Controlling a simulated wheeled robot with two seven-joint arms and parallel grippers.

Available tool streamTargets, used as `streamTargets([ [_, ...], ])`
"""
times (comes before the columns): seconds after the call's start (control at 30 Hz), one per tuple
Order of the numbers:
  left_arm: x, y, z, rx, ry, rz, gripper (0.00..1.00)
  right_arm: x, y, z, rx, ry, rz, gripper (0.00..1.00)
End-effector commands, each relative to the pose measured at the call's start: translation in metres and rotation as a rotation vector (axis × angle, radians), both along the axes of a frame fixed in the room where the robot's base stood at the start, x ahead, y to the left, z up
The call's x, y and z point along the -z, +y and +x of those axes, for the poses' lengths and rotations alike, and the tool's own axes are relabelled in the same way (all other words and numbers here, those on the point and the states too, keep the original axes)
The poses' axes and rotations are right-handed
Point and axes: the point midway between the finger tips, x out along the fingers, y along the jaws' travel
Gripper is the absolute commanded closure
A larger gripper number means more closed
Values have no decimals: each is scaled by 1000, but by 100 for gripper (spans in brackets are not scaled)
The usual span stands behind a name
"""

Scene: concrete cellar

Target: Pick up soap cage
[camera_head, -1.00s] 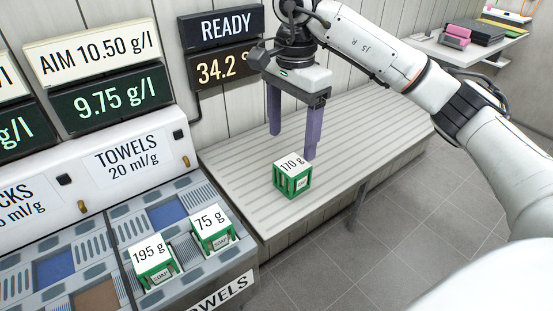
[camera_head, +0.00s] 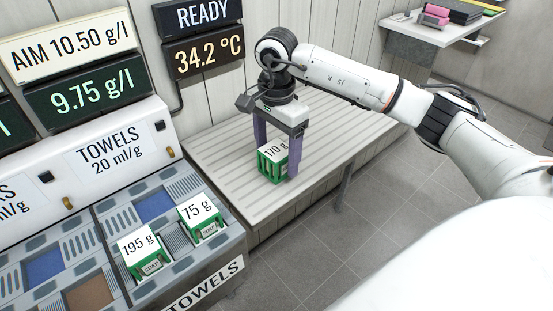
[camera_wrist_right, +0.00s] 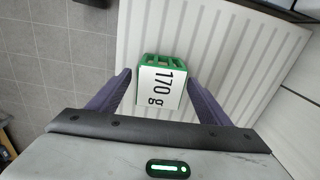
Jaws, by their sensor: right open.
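A green soap cage with a white top marked 170 g (camera_head: 272,164) stands on the ribbed pale bench (camera_head: 225,165). In the right wrist view the same cage (camera_wrist_right: 161,87) lies between the two purple fingers. My right gripper (camera_head: 277,165) is open, its fingers down on either side of the cage. In the wrist view a gap shows between the cage and each finger. Two more green cages, marked 195 g (camera_head: 142,252) and 75 g (camera_head: 201,216), sit in the grey slotted tray marked towels. My left gripper is not in view.
The wall displays (camera_head: 87,90) show AIM 10.50 g/l, 9.75 g/l, READY and 34.2 °C. A shelf (camera_head: 415,32) with pink and dark items is at the back right. The bench around the 170 g cage is clear. Tiled floor lies in front.

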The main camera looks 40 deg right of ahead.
Motion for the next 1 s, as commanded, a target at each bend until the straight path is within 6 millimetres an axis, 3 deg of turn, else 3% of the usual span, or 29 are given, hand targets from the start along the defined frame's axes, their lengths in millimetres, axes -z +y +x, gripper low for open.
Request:
streamTargets([
  [0.1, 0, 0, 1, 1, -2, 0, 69, 0, 0, 0, 0, 0, 0, 30],
  [0.4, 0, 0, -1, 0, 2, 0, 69, -1, 0, 0, 0, 0, 1, 79],
  [0.73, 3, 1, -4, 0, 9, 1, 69, -11, 1, 2, 0, -6, 2, 79],
  [1.0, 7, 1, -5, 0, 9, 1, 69, -64, 1, 2, 0, -7, 2, 79],
])
